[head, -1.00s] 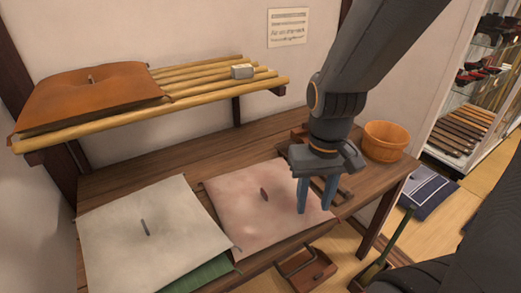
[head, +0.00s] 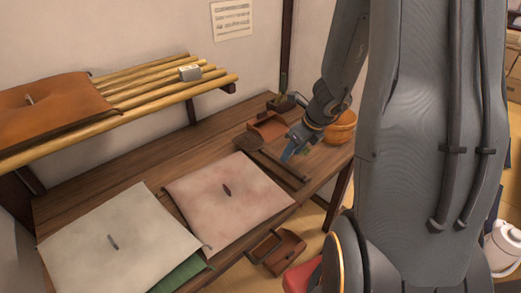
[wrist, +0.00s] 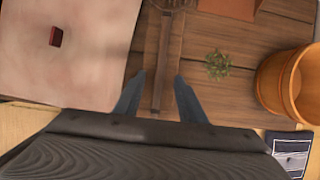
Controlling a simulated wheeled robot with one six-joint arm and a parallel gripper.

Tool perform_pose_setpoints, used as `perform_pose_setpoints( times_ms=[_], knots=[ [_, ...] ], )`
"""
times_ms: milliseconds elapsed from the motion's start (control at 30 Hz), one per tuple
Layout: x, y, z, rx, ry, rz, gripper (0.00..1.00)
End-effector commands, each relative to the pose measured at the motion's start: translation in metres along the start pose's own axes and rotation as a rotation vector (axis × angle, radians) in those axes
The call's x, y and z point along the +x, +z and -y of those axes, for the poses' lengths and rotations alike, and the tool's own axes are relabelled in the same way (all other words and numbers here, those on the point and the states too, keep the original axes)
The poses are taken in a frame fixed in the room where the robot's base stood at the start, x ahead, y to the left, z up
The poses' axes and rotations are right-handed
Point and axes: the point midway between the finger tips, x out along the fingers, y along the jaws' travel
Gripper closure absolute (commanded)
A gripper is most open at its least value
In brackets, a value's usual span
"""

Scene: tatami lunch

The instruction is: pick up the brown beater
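The brown beater (head: 283,170) lies on the wooden table, to the right of the pink cushion. Its narrow handle (wrist: 160,75) runs up and down in the wrist view. My gripper (head: 288,154) is above the handle, pointing down toward the table. In the wrist view the two blue fingers of my gripper (wrist: 160,80) are spread, one on each side of the handle, with nothing held. I cannot tell how high the fingertips are above the beater. The far end of the beater is cut off at the top of the wrist view.
A pink cushion (head: 245,205) and a white cushion (head: 110,240) cover the table's left. A wooden bucket (head: 341,128), a brown dustpan-like tray (head: 268,126) and a small plant (wrist: 218,64) are near my gripper. A bamboo shelf (head: 150,95) hangs at the back left.

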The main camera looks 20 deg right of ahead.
Motion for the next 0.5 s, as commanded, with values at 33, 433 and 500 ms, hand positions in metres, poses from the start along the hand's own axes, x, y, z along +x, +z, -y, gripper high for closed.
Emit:
perform_pose_setpoints(
  times_ms=[33, 433, 500],
  knots=[
    [0.009, 0.0, -0.001, -0.001, 0.002, -0.001, 0.63],
    [0.058, 0.003, 0.001, -0.006, 0.002, -0.003, 0.63],
    [0.063, 0.003, 0.001, -0.007, 0.001, -0.002, 0.63]
  ],
)
